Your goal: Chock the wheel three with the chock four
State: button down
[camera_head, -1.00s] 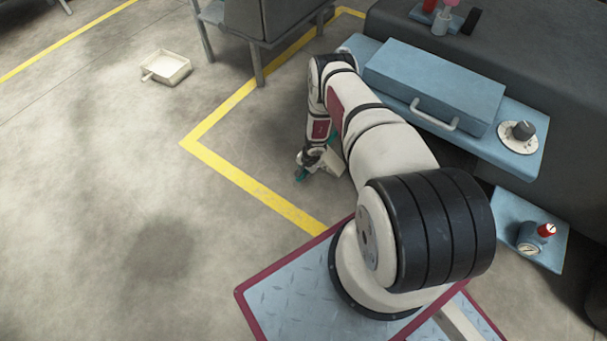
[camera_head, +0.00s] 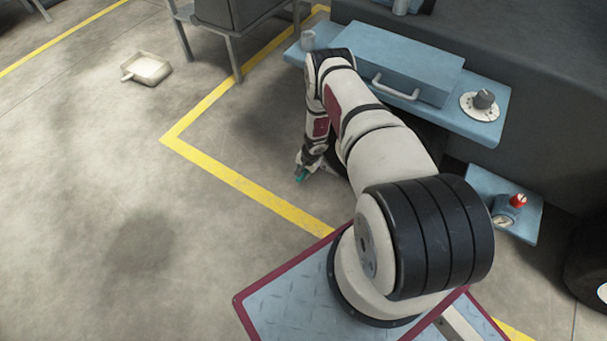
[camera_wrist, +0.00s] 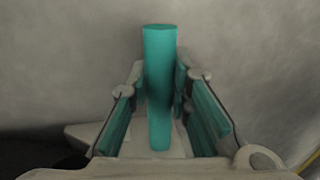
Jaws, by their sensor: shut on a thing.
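My gripper (camera_head: 306,172) is low near the floor, beside the dark machine, in the head view. In the wrist view my gripper (camera_wrist: 160,95) has its teal-padded fingers on both sides of a teal cylindrical handle (camera_wrist: 160,75) and is shut on it. A pale block (camera_wrist: 82,133) shows beneath the fingers and looks like the body of the chock; most of it is hidden. A dark wheel (camera_head: 428,138) is partly visible behind my arm under the blue shelf. Another dark wheel (camera_head: 588,262) is cut off at the right edge. I cannot read any numbers.
A blue shelf (camera_head: 470,122) with a blue box (camera_head: 400,62) overhangs the floor behind my arm. A pale tray (camera_head: 150,68) lies at upper left. The floor at left is open, with yellow lines.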

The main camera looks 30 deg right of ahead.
jog(key=shift+s+d, duration=0.2)
jog(key=shift+s, duration=0.25)
jog(key=c, duration=1.4)
grip_release()
notch_tip(320, 180, up, 7)
jog(key=s, duration=0.1)
jog(key=shift+d+r, duration=0.2)
jog(key=shift+d, duration=0.1)
jog(key=shift+s, duration=0.1)
